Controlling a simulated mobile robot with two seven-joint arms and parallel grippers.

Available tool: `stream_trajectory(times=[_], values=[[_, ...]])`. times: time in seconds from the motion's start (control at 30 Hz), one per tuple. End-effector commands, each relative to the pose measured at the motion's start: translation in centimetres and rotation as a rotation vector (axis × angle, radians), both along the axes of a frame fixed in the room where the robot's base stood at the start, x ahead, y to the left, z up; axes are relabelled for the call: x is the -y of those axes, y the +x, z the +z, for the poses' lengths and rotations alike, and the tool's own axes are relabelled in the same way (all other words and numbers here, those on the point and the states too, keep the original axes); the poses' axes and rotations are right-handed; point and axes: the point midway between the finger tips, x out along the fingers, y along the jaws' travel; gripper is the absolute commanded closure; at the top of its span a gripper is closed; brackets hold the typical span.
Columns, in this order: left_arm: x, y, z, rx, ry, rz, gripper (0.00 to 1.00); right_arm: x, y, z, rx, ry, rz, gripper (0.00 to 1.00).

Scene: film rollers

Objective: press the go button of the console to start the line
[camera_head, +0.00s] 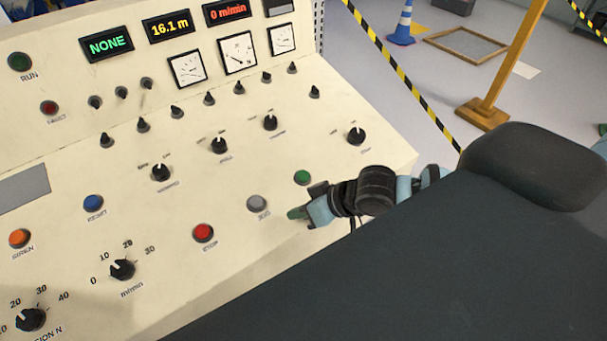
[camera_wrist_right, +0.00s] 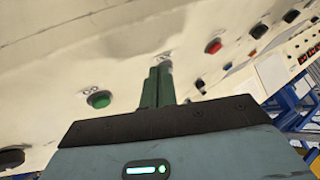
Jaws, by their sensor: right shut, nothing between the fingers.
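The cream console (camera_head: 200,275) fills the left of the head view. Its green go button (camera_head: 303,177) sits at the right end of the row; in the right wrist view the button (camera_wrist_right: 99,98) is left of the fingers with a GO label by it. My right gripper (camera_head: 295,213) is shut and empty, its green fingertips close over the panel, just below the go button in the head view and apart from it sideways. In the right wrist view the fingers (camera_wrist_right: 159,78) point at the panel. Whether they touch the panel I cannot tell. My left gripper is not in view.
Left of my right gripper are the grey jog button (camera_head: 257,203), red stop button (camera_head: 204,232), blue button (camera_head: 94,203) and orange siren button (camera_head: 19,238). Black knobs stand above. The displays read NONE (camera_head: 107,43), 16.1 m (camera_head: 168,27) and 0 m/min (camera_head: 227,11).

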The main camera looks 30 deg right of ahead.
Motion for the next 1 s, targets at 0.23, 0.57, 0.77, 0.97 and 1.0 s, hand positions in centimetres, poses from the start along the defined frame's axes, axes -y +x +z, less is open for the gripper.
stream_trajectory(times=[0.23,0.57,0.77,0.97,1.0], values=[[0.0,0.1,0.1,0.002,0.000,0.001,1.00,5.7,5.3,5.5,0.033,0.115,-0.128,1.00],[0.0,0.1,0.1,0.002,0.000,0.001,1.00,9.0,7.5,8.7,0.051,0.189,-0.214,1.00],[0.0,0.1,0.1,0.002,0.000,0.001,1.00,9.0,7.5,8.7,0.051,0.192,-0.216,1.00],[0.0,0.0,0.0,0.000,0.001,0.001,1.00,9.0,7.5,8.6,0.050,0.191,-0.214,1.00],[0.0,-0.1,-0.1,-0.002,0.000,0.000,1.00,9.0,7.5,8.5,0.050,0.191,-0.214,1.00]])
